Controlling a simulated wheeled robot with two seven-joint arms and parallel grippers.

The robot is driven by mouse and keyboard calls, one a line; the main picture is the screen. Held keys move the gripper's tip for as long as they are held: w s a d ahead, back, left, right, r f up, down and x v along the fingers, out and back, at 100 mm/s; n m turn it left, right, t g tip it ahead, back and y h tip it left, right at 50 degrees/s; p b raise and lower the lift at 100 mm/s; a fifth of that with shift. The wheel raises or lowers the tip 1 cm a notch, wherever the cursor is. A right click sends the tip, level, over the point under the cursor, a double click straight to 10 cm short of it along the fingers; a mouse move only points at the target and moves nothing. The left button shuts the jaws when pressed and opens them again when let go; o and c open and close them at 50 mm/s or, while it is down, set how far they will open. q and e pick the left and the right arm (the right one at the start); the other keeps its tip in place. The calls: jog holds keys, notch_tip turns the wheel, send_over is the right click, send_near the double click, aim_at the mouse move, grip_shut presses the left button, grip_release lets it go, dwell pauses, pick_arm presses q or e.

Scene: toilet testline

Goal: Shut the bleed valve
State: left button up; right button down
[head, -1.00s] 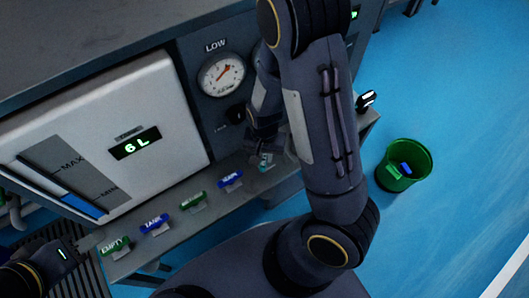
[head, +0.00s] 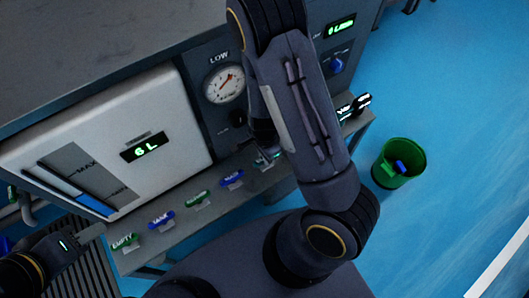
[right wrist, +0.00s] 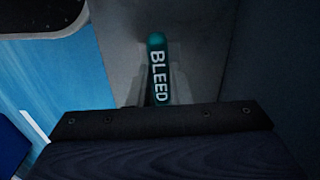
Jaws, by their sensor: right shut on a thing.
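The teal bleed valve handle, lettered BLEED, (right wrist: 158,70) points up the middle of the right wrist view, its lower end hidden at the dark gripper body. In the head view only a small teal part of the handle (head: 262,161) shows on the ledge, beside my right gripper (head: 264,150). My right gripper is shut on this handle; my arm hides much of the grip. My left gripper (head: 90,234) is at the lower left, near the ledge's left end and away from the bleed valve; its finger gap is not clear.
Blue and green labelled handles, including the green EMPTY handle (head: 124,241), line the ledge (head: 180,225). Above are a LOW gauge (head: 225,84) and a white tank panel (head: 110,120) with a 6 L display. A green bin (head: 398,163) stands right on open blue floor.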

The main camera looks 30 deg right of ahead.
jog(key=shift+m, duration=0.4)
jog(key=c, duration=1.3)
grip_release()
